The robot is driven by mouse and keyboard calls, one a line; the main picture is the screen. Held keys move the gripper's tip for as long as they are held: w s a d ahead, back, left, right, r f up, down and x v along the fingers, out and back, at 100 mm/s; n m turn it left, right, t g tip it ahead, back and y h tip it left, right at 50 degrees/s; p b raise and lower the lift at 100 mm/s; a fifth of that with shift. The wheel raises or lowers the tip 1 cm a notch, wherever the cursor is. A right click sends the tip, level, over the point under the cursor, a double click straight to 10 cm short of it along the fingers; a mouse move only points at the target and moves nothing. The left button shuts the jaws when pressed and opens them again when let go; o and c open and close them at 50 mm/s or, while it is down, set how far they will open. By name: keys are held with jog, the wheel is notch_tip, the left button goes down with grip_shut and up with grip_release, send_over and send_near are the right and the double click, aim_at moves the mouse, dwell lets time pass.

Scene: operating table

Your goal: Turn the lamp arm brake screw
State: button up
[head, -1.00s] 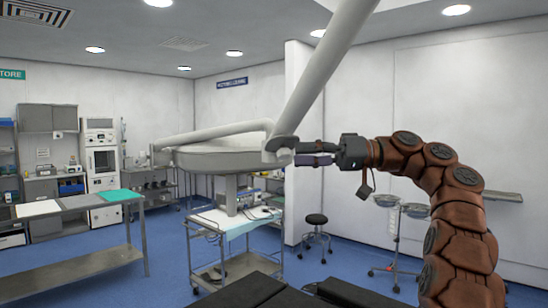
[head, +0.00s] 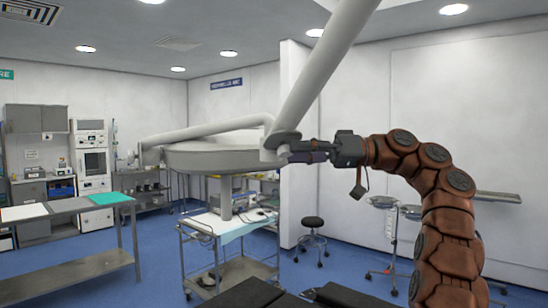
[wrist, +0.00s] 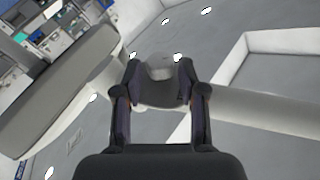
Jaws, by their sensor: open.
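The white lamp arm (head: 320,75) slopes down to a joint (head: 278,140) above the large round lamp head (head: 212,157). In the wrist view, a short pale cylinder (wrist: 160,66), which looks like the brake screw, stands out from the grey joint (wrist: 160,92). My gripper (head: 288,152) is at the right side of the joint in the head view. In the wrist view, my gripper (wrist: 160,75) is open, with one finger on each side of the cylinder. I cannot tell whether either finger touches it. In the head view the screw is too small to make out clearly.
A second lamp arm (head: 205,132) runs left over the lamp head. Below stands a trolley (head: 238,268) with equipment. A steel table (head: 80,272) is at the left, a stool (head: 312,225) behind. Dark table padding (head: 245,293) lies at the bottom.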

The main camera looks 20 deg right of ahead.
jog(key=b+x, duration=0.1)
jog(key=x, duration=0.4)
jog(key=shift+w+a+b, duration=0.1)
jog(key=shift+a+b, duration=0.2)
jog(key=shift+b, duration=0.05)
grip_shut()
dwell(0.3)
